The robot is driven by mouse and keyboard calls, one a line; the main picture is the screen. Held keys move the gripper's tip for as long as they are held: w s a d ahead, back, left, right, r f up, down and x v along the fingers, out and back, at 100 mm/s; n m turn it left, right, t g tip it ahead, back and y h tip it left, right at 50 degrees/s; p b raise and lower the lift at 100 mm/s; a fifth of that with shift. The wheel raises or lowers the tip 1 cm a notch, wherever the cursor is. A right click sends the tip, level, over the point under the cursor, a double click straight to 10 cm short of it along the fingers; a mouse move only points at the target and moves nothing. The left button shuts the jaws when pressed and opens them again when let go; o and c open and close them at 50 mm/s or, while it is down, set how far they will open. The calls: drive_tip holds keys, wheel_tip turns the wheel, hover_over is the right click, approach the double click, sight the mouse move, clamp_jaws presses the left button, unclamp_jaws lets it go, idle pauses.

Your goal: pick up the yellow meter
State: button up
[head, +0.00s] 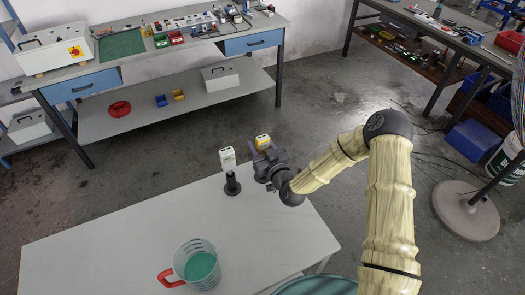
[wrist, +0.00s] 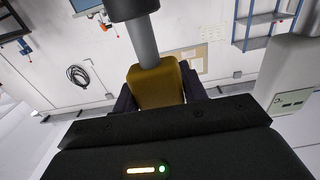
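The yellow meter (head: 262,141) shows at the far edge of the white table, just above my gripper (head: 265,160). In the wrist view the yellow meter (wrist: 155,88) fills the space between the two dark fingers of my gripper (wrist: 158,92), with no clear gap on either side. My gripper looks shut on it. A grey shaft with a black cylinder extends from the meter in the wrist view. In the head view its lower part is hidden behind my gripper.
A white meter (head: 228,158) stands upright on a black holder (head: 232,185) close left of my gripper; it also shows in the wrist view (wrist: 290,100). A measuring jug (head: 200,268) with a red handle stands at the white table's (head: 110,240) front. The table's left part is clear.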

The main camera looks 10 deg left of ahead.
drive_tip(key=c, duration=0.5)
drive_tip(key=shift+r, duration=0.1)
wheel_tip(320, 180, up, 10)
drive_tip(key=shift+f+b, duration=0.1)
drive_tip(key=shift+b, duration=0.6)
wheel_tip(320, 180, up, 10)
drive_tip(key=p, duration=0.5)
idle(0.6)
drive_tip(key=shift+w, duration=0.1)
